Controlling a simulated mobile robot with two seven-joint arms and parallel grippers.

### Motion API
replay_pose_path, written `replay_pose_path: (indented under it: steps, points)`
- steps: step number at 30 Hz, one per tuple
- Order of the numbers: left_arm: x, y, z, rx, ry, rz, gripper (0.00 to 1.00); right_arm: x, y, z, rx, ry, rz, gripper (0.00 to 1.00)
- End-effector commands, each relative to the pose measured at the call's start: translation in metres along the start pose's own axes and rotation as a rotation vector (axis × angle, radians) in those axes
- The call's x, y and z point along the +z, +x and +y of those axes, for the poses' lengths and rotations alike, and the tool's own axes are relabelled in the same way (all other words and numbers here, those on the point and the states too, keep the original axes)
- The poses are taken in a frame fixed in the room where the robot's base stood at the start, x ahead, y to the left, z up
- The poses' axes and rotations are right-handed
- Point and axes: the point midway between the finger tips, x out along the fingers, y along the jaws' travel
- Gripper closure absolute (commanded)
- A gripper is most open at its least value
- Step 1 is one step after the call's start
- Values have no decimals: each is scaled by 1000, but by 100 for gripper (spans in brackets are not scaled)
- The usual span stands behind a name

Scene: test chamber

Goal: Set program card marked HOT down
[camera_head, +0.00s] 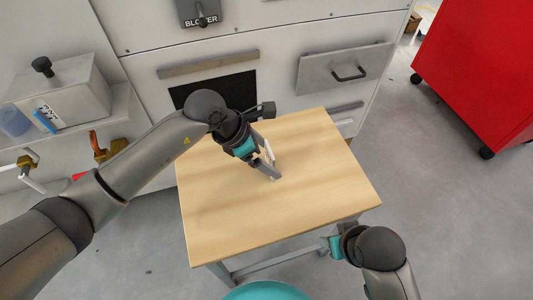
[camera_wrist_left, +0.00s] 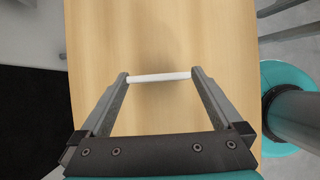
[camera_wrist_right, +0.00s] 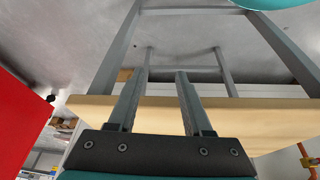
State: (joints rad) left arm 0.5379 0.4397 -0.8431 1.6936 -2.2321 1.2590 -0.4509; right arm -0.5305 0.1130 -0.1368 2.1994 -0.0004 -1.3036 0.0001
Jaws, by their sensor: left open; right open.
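My left gripper (camera_head: 270,168) points down over the wooden table (camera_head: 225,215), its fingers apart. In the left wrist view, a thin white strip (camera_wrist_left: 158,77) spans the gap between the open fingertips (camera_wrist_left: 157,78). It looks like a card seen edge-on. No marking on it can be read, and I cannot tell whether it rests on the table. My right gripper (camera_head: 326,246) is low beside the table's front right edge. In the right wrist view its fingers (camera_wrist_right: 157,74) are apart with nothing between them, facing the table's edge and legs.
A grey panelled machine (camera_head: 140,50) with a dark opening stands behind the table. A shelf at the left holds a grey box (camera_head: 75,90) and a blue cup (camera_head: 14,121). A red cabinet (camera_head: 480,70) stands at the right. The tabletop's front and right are clear.

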Motion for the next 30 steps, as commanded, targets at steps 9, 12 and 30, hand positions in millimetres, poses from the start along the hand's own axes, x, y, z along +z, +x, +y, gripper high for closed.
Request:
replay_pose_path:
  steps: [9, 12, 30]
  points:
    - [1, -10, 1, 1, 0, 1, 0, 6, 7, 0, -1, -2, -18, 50]
    - [2, -23, 1, 1, 0, 1, 0, 12, 17, -1, -3, -3, -35, 50]
    - [2, -110, 0, 1, 0, 0, 0, 58, 64, -3, -7, -7, -128, 50]
